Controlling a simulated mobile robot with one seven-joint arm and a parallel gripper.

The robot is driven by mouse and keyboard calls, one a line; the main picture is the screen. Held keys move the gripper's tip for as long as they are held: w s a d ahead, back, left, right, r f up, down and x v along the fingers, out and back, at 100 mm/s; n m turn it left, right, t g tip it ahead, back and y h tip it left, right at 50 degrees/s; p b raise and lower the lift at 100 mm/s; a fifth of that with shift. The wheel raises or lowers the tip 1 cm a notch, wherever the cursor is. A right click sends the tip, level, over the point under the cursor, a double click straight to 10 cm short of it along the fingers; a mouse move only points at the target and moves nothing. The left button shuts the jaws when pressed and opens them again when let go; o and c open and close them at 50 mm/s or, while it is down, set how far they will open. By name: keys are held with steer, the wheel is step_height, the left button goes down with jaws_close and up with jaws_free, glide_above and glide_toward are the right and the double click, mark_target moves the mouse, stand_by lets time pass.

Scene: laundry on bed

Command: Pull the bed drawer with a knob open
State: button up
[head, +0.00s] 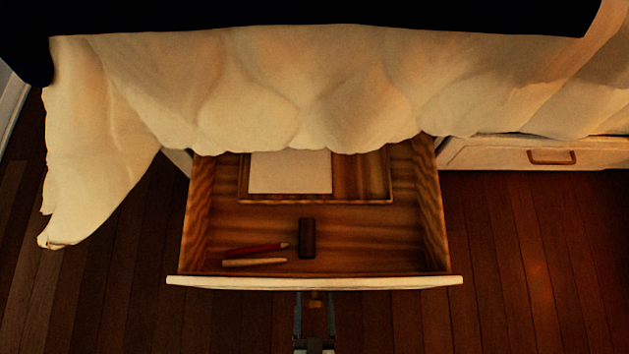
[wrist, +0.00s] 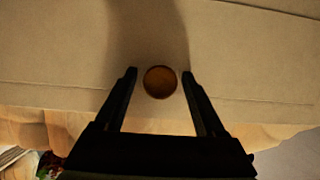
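The bed drawer (head: 315,282) stands pulled out from under the bed, its wooden inside in full view in the head view. Its round brown knob (wrist: 160,82) is on the pale front panel (wrist: 60,60) in the wrist view; in the head view a bit of the knob (head: 315,303) shows below the front edge. My gripper (head: 314,302) is in front of the panel. In the wrist view its two fingers (wrist: 159,78) are apart, one on each side of the knob, with a gap between each finger and the knob.
The drawer holds a tray (head: 362,197) with a white sheet (head: 290,172), a dark block (head: 307,238), a red pencil (head: 255,249) and a pale stick (head: 253,262). A second drawer (head: 490,155) with a bar handle is closed at right. A white cover (head: 270,90) hangs over the bed. Wooden floor (head: 540,250) is clear.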

steer(key=p+v, duration=0.3)
steer(key=v, duration=1)
steer(key=shift+p, duration=0.35)
